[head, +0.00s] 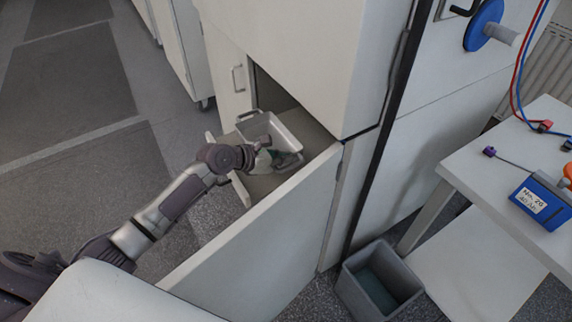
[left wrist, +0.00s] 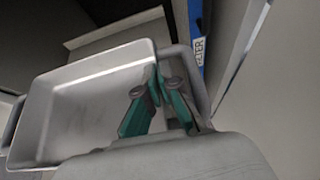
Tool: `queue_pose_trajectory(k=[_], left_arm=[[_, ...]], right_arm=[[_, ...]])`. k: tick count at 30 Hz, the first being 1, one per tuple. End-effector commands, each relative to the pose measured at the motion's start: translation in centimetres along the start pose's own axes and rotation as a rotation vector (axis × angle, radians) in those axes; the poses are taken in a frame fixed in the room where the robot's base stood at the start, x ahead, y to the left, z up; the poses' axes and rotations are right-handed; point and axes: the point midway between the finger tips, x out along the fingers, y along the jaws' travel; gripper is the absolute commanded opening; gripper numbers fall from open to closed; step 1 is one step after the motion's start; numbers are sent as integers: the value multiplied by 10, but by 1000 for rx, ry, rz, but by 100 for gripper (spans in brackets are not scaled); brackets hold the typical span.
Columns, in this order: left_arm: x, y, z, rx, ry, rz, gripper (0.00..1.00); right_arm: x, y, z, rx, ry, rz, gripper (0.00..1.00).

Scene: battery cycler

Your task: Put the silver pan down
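The silver pan (head: 270,131) is a shallow rectangular metal tray with a bar handle at each end. It is inside the open lower cabinet, over a pale shelf or drawer (head: 241,188). I cannot tell whether its bottom touches that surface. My left gripper (head: 262,158) is at the pan's near end. In the left wrist view the pan (left wrist: 85,100) fills the left half. The green-padded fingers of the gripper (left wrist: 161,90) close together on its end wall beside the handle, one on each side. The fingertips partly hide the rim. My right gripper is not in view.
An open cabinet door (head: 265,245) stands in front of the pan. A grey bin (head: 352,290) is on the floor to the right. A white table (head: 480,165) holds a blue device (head: 541,203). In the left wrist view a blue labelled object (left wrist: 197,45) is behind the pan.

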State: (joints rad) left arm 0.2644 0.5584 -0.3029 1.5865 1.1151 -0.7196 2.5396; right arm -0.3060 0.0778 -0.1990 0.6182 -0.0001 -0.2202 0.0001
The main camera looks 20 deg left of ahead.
Motion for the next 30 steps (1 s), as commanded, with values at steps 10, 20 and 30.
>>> queue_pose_trajectory(k=[10,20,30], left_arm=[[19,-1,-33,0,0,0,0],[27,-1,-47,1,-3,1,0],[28,-1,-51,1,-1,0,27]], right_arm=[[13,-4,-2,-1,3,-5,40],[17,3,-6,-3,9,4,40],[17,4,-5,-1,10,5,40]])
